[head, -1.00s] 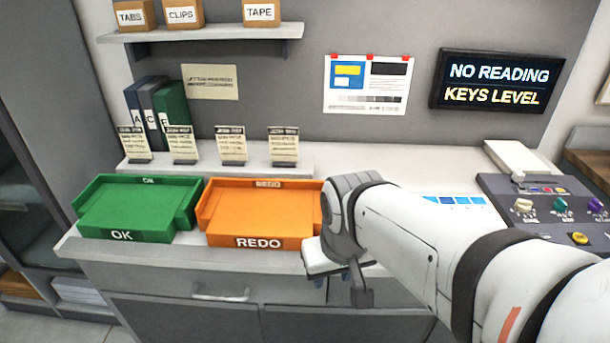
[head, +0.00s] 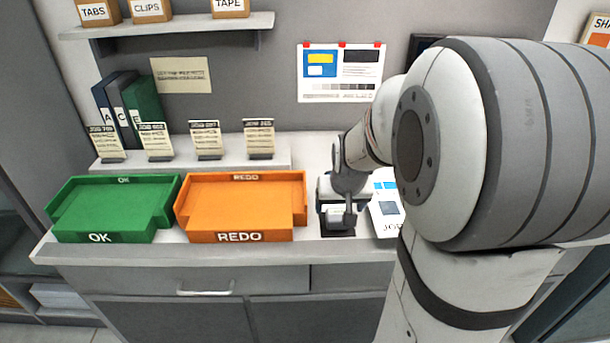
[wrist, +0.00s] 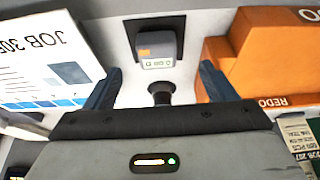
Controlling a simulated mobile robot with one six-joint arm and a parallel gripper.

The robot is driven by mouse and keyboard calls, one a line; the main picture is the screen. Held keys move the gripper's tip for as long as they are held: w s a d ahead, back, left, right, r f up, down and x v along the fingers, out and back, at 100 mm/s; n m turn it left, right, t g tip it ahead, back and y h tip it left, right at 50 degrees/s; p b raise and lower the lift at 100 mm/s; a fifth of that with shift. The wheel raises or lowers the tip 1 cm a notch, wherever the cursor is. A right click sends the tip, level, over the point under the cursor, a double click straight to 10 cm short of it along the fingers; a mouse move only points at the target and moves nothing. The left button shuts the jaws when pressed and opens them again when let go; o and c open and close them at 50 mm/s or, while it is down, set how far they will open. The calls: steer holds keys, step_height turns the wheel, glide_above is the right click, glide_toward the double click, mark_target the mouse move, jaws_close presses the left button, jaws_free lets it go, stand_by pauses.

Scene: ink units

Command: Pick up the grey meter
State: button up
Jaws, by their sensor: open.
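The grey meter (wrist: 160,54) lies on a black mat (wrist: 133,29) on the pale counter. In the wrist view it sits at the top centre, with an orange patch on top and small marks on its near face. My gripper (wrist: 159,70) is open, its two dark fingers apart, with nothing held between them. The meter shows beyond the fingertips, roughly centred between them. In the head view my arm and wrist cover most of the meter, and only part of the black mat (head: 337,234) shows clearly.
The orange REDO tray (head: 240,208) stands close left of the mat in the head view, with the green OK tray (head: 113,208) beyond it. A white JOB sheet (head: 387,222) lies close on the right. Several card stands (head: 206,137) line the back ledge.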

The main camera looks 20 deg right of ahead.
mark_target(338, 215)
steer(key=shift+w+d+f, duration=0.3)
steer(key=shift+w+f, duration=0.05)
steer(key=shift+f, duration=0.25)
steer(key=shift+w+d+f, duration=0.25)
steer(key=shift+w+f, duration=0.05)
steer(key=shift+f, duration=0.25)
steer(key=shift+w+p+x, duration=0.2)
steer(key=shift+p+x, duration=0.2)
steer(key=shift+x, duration=2.5)
steer(key=shift+r, duration=0.15)
steer(key=shift+c, duration=0.2)
steer(key=c, duration=1.1)
